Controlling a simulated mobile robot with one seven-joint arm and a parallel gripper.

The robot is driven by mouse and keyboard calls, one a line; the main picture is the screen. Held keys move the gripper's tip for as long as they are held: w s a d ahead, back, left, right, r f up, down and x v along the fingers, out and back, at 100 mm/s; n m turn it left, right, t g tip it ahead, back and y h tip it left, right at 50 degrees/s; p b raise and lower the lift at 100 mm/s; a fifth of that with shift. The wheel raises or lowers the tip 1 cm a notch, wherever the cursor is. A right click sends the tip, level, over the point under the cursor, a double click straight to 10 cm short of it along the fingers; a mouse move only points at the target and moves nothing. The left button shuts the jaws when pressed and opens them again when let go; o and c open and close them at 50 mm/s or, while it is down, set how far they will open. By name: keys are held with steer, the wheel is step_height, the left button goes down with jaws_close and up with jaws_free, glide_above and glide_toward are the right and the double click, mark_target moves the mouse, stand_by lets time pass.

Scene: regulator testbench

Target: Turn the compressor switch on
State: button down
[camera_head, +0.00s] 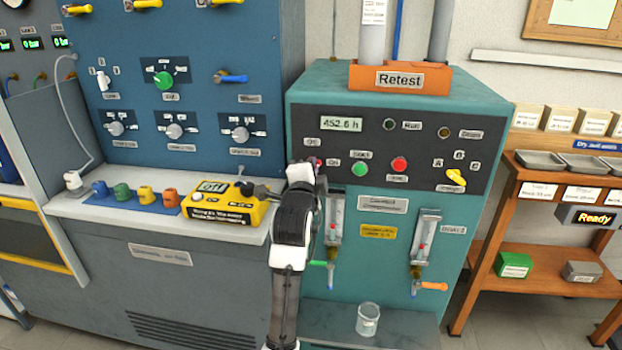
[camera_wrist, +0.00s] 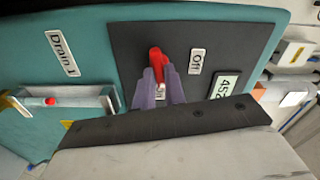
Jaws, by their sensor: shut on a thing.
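The compressor switch (camera_wrist: 155,55) has a red handle on the dark panel of the teal compressor cabinet. In the head view only a small red part of it (camera_head: 318,161) shows beside my gripper. The "Off" label (camera_wrist: 196,62) is to the handle's right in the wrist view, and the "On" label (camera_wrist: 160,90) shows partly between my fingers. My gripper (camera_wrist: 160,78) is shut on the red handle. In the head view my gripper (camera_head: 316,172) covers much of the switch, so I cannot tell its exact setting.
The display (camera_head: 341,125) reads 452.6 h. A green button (camera_head: 360,169), a red button (camera_head: 399,164) and a yellow selector (camera_head: 456,178) lie to the right. Below are two drains with levers and a glass beaker (camera_head: 367,319). A yellow box (camera_head: 213,201) stands on the left bench.

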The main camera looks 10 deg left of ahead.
steer(key=shift+f+m+b, duration=0.1)
steer(key=shift+m+b, duration=0.65)
steer(key=shift+m, duration=0.45)
steer(key=c, duration=1.5)
jaws_free()
steer(key=shift+o, duration=0.2)
steer(key=s+d+b, duration=0.1)
steer(key=s, duration=1.2)
steer(key=shift+s+b, duration=0.4)
